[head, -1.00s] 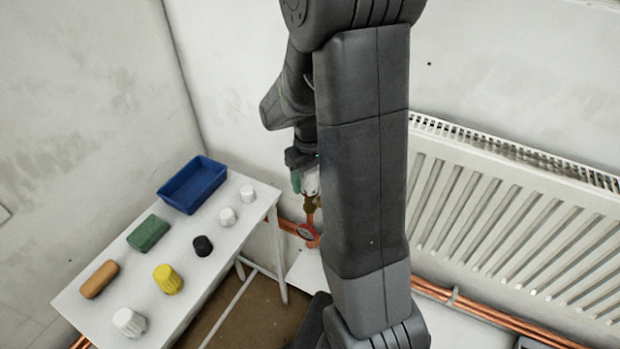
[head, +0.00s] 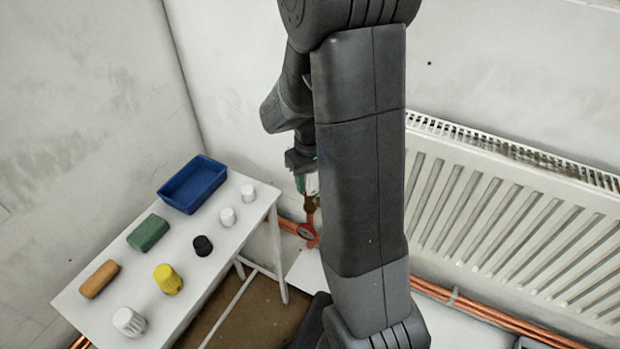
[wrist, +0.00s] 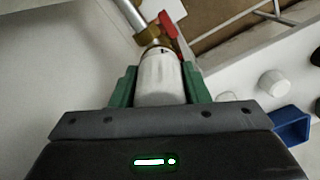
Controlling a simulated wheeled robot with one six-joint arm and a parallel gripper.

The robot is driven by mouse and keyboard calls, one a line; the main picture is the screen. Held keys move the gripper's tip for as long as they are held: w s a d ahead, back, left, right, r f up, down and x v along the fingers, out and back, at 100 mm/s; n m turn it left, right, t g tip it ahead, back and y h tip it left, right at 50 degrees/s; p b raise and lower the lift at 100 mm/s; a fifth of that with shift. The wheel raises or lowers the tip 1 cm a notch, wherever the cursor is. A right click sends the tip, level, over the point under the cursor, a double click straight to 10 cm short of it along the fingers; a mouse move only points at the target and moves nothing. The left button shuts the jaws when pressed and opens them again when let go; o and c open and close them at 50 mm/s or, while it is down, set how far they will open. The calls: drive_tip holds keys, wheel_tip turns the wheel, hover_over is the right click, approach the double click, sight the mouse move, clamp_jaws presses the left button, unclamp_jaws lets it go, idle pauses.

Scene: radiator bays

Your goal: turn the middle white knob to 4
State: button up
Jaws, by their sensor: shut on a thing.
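My gripper (wrist: 158,72) has its green fingers shut on the sides of a white knob (wrist: 161,86) in the wrist view. The knob sits against a brass valve body (wrist: 152,36) with a pipe running up from it. A small dark mark shows at the knob's far rim; no number can be read. In the head view my gripper (head: 306,184) is beside my arm, which hides part of it. The brass valve (head: 311,203) shows just below it. Which knob of the row this is cannot be told, as my arm covers the area beside it.
A red handle (wrist: 173,32) is close beside the valve. A white table (head: 226,263) at left holds a blue tray (head: 166,196), a green block (head: 148,233), an orange block (head: 99,279) and several loose knobs. A radiator (head: 500,220) is on the right wall.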

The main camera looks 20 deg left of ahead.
drive_tip(key=m, duration=0.4)
drive_tip(key=shift+m+b, duration=0.3)
drive_tip(key=shift+m, duration=2.3)
drive_tip(key=o, duration=1)
drive_tip(key=shift+r, duration=0.1)
wheel_tip(320, 180, up, 14)
drive_tip(key=shift+f, duration=0.15)
drive_tip(key=shift+f, duration=0.1)
